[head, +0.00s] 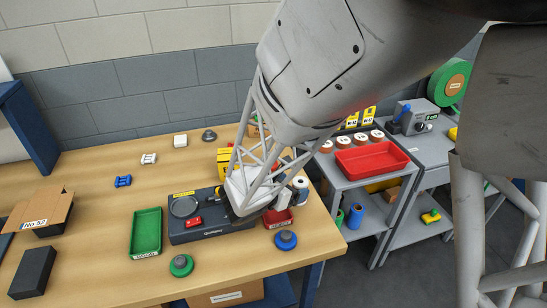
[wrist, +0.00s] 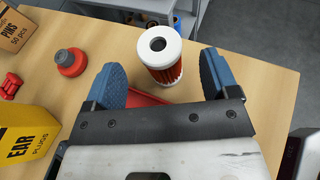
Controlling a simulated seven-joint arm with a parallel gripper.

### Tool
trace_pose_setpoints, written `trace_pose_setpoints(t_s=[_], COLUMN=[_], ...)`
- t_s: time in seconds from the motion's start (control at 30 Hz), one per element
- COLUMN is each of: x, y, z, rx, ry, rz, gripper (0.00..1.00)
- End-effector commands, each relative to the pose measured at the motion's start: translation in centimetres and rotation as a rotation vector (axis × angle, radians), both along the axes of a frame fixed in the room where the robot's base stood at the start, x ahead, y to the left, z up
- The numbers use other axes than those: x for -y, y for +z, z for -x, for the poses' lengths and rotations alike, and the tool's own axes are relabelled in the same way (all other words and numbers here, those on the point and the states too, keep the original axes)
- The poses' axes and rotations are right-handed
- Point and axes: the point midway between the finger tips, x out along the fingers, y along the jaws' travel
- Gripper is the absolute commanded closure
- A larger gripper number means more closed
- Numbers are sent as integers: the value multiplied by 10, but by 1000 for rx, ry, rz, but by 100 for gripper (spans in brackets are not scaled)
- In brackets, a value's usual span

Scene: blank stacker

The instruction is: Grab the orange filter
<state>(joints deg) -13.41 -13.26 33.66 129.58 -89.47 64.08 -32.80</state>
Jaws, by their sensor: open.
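The orange filter (wrist: 163,62) is a pleated orange-red cylinder with a white top that has a dark round hole. It stands upright in the wrist view. My gripper (wrist: 162,72) is open, with its two blue-padded fingers on either side of the filter and gaps on both sides. A red tray (wrist: 148,98) shows partly between the fingers, below the filter. In the head view my arm covers much of this area. A white-topped cylinder (head: 300,183) stands beside my wrist there; I cannot tell whether it is the filter.
A yellow ear plugs box (wrist: 28,132) and a red-and-grey knobbed object (wrist: 70,62) are left of my gripper in the wrist view. A green tray (head: 147,232) and a dark scale (head: 200,215) stand on the table. A grey cart (head: 355,180) is at the right.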

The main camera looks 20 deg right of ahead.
Motion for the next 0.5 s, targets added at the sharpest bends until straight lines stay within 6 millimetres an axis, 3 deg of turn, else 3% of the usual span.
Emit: trace_pose_setpoints(t_s=[0.5], x=[34], y=[-14], z=[-17], rx=[0], ry=[-1], rz=[0], gripper=[19])
